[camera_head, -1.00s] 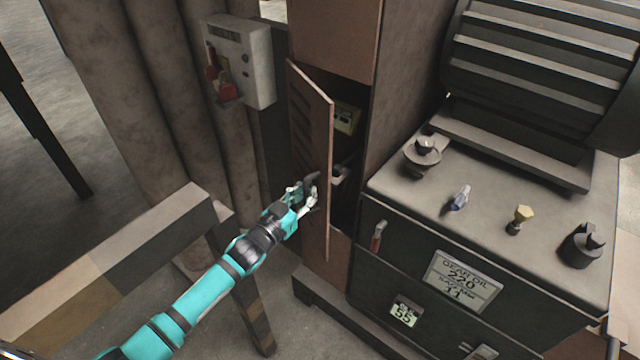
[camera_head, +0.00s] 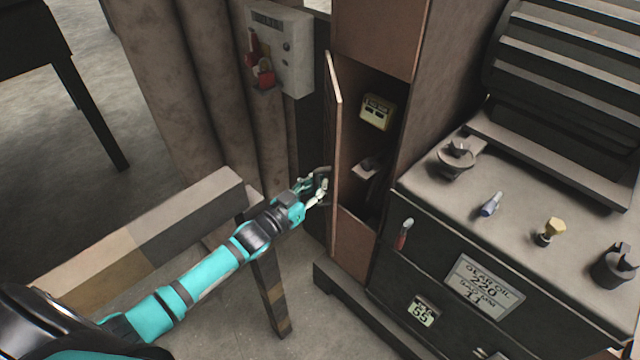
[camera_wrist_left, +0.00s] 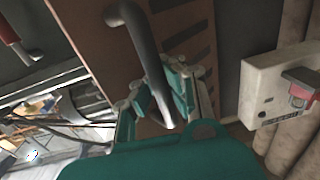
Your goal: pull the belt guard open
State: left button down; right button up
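The belt guard (camera_head: 332,150) is a thin brown hinged door on the tall cabinet. It stands open, seen nearly edge-on in the head view. In the left wrist view its slotted brown face (camera_wrist_left: 183,30) and dark curved handle (camera_wrist_left: 143,42) show close up. My left gripper (camera_head: 318,187) is at the handle on the door's outer face. In the wrist view the fingers (camera_wrist_left: 158,95) lie on both sides of the handle bar and appear closed on it. The exact finger contact is partly hidden. My right gripper is in neither current view.
The open cabinet shows a yellow-green device (camera_head: 377,111) inside. A grey box with a red switch (camera_head: 283,50) is left of the door. A machine with knobs (camera_head: 520,215) stands at right.

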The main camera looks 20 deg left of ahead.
pick_arm(q)
jog(key=c, duration=1.5)
grip_release()
jog(key=shift+s+d+f, duration=0.15)
jog(key=shift+s+d, duration=0.05)
jog(key=shift+s, duration=0.2)
jog(key=shift+o, duration=1.1)
jog(key=shift+w+a, duration=0.1)
jog(key=shift+w, duration=0.05)
jog(key=v, duration=1.2)
